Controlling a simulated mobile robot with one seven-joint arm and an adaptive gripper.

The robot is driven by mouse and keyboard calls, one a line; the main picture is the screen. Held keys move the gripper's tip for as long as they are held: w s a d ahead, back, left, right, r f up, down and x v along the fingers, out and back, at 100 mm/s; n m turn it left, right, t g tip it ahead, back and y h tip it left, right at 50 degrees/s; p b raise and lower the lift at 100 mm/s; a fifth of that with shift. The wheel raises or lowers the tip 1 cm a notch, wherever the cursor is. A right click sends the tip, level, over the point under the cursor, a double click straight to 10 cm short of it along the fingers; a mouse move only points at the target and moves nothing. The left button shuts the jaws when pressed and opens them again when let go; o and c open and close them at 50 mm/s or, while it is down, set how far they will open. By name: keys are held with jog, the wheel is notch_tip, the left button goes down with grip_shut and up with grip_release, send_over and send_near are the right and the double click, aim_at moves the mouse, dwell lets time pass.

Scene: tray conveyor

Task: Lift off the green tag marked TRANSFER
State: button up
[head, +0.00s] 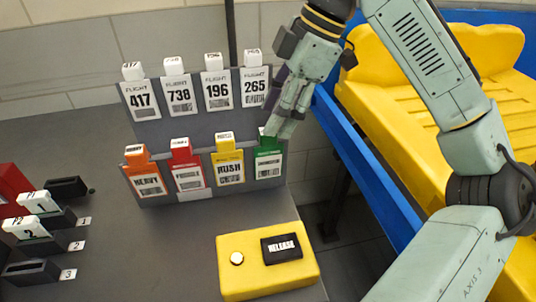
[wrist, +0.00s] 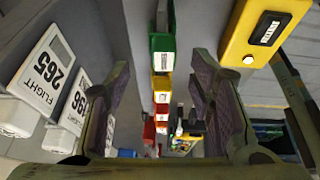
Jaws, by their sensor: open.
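The green tag (head: 268,165) hangs at the right end of the lower row of the grey rack, with a white label too small to read here. In the wrist view the green tag (wrist: 162,43) shows its top end, ahead of and between the two fingers. My gripper (head: 283,125) points down at the green tag's top and hides part of it in the head view. In the wrist view my gripper (wrist: 152,78) has its fingers wide apart with nothing between them. I cannot tell how close the fingertips are to the tag.
The yellow RUSH tag (head: 229,168) hangs just left of the green one, then red (head: 187,172) and orange HEAVY (head: 143,178) tags. White flight tags (head: 255,88) hang above. A yellow RELEASE box (head: 268,270) stands in front. A blue-sided conveyor (head: 365,180) lies right.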

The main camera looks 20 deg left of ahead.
aim_at(267, 153)
jog(key=x, duration=0.5)
jog(key=shift+d+p, duration=0.2)
jog(key=shift+p, duration=0.1)
jog(key=shift+c, duration=0.4)
grip_shut()
